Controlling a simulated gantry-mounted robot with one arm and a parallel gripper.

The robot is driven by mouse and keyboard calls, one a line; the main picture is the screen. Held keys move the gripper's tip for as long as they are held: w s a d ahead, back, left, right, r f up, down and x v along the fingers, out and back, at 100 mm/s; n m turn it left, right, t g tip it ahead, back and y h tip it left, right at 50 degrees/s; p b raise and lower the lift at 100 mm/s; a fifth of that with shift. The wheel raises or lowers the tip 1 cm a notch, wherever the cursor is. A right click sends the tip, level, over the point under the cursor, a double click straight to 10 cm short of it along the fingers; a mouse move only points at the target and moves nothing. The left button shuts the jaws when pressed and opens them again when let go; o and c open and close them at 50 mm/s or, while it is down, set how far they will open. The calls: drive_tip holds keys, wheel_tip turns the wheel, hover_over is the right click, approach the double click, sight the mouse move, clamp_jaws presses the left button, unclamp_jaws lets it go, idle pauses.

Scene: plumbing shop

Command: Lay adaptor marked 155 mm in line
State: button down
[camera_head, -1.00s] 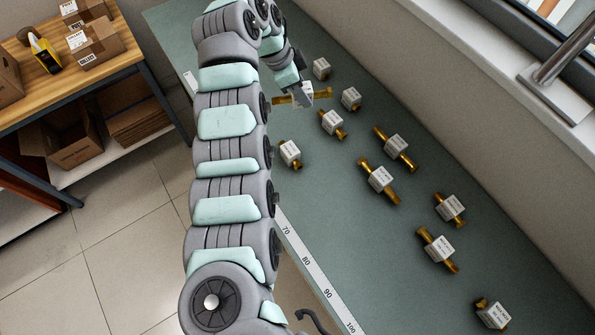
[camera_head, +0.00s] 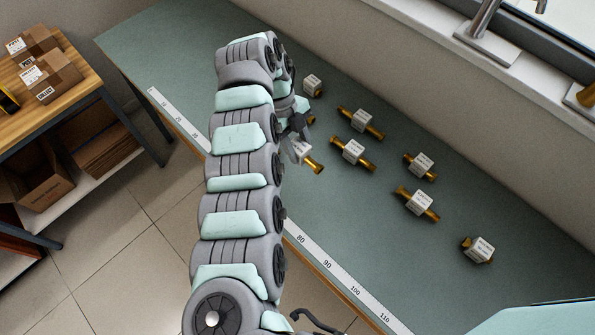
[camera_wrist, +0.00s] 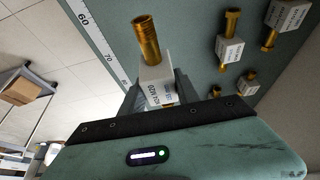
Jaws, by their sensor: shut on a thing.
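My gripper (camera_head: 299,135) is shut on an adaptor with a white labelled block (camera_wrist: 157,88) and a threaded brass end (camera_wrist: 147,40) that points away from my wrist. In the head view the held adaptor's brass end (camera_head: 315,165) shows just below the fingers. Its label is turned and too small to read surely. Other adaptors, white blocks with brass ends, lie apart on the green bench: one behind the gripper (camera_head: 313,86), a pair in the middle (camera_head: 360,122) (camera_head: 352,152), and more to the right (camera_head: 420,166) (camera_head: 417,202) (camera_head: 479,250). Their markings are not legible.
A white measuring strip (camera_head: 318,258) runs along the bench's near edge, partly hidden by my arm. The far-left bench top (camera_head: 165,50) is clear. A wall and sill with a tap (camera_head: 485,20) bound the far side. A wooden workbench with cartons (camera_head: 50,80) stands left.

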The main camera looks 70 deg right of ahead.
wheel_tip(320, 180, down, 9)
drive_tip(key=shift+f, duration=0.2)
wheel_tip(320, 180, down, 2)
drive_tip(key=shift+f, duration=0.2)
drive_tip(key=shift+w+f, duration=0.1)
drive_tip(key=shift+f, duration=0.2)
drive_tip(key=shift+f, duration=0.2)
drive_tip(key=c, duration=0.9)
unclamp_jaws()
drive_tip(key=shift+r, duration=0.1)
drive_tip(key=shift+r, duration=0.1)
